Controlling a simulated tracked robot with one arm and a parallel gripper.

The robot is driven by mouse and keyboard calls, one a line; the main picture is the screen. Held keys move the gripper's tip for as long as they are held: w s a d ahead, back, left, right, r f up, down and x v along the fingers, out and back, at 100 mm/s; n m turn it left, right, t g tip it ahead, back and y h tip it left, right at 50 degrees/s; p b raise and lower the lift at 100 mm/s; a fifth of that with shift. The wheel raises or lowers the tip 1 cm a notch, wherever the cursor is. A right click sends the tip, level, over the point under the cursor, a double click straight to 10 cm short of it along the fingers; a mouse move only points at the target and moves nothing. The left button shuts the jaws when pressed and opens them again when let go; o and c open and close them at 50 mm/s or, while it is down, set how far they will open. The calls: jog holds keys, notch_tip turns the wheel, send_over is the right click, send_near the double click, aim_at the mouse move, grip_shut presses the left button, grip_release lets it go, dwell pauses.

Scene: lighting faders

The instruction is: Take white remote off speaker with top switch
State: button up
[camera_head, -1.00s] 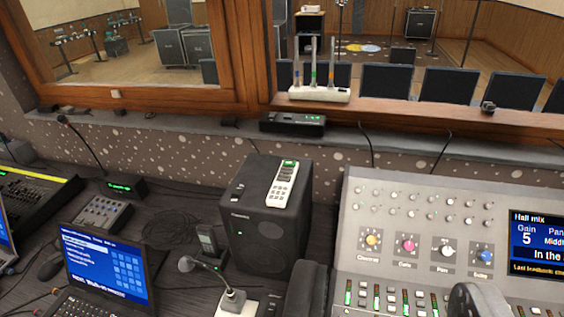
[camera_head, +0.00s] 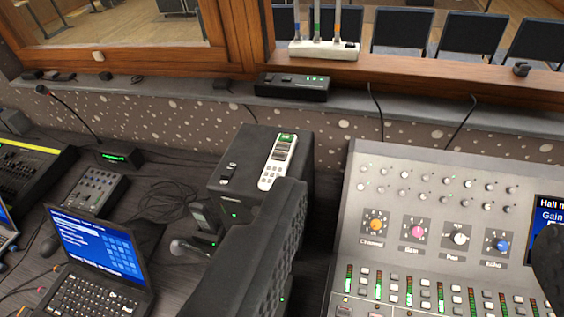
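The white remote (camera_head: 277,163) lies flat on top of the black speaker (camera_head: 230,188), near the right part of its top. It has a green-lit display at its far end and rows of buttons. A small black switch (camera_head: 228,172) is on the speaker top, left of the remote. My gripper (camera_head: 414,215) is open and empty, with one dark textured finger at lower centre and the other at the right edge. The left finger covers much of the speaker's front.
A grey mixing console (camera_head: 345,225) fills the right side. An open laptop (camera_head: 98,253), a small mixer (camera_head: 88,190) and a gooseneck microphone (camera_head: 70,115) stand at left. Behind, a black box (camera_head: 292,86) sits on the ledge under a wood-framed window.

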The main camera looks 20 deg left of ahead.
jog(key=w+a+g+p, duration=0.2)
jog(key=w+a+p, duration=0.15)
jog(key=w, duration=0.65)
jog(key=g+p, duration=0.8)
jog(key=p, duration=0.8)
send_over(279, 155)
jog(key=s, duration=0.6)
notch_tip(279, 155, down, 22)
jog(key=r, duration=0.1)
jog(key=p+x, duration=0.3)
jog(key=x, duration=1.1)
jog(key=shift+f+p, duration=0.15)
jog(key=shift+p, duration=0.15)
jog(key=c, duration=1.2)
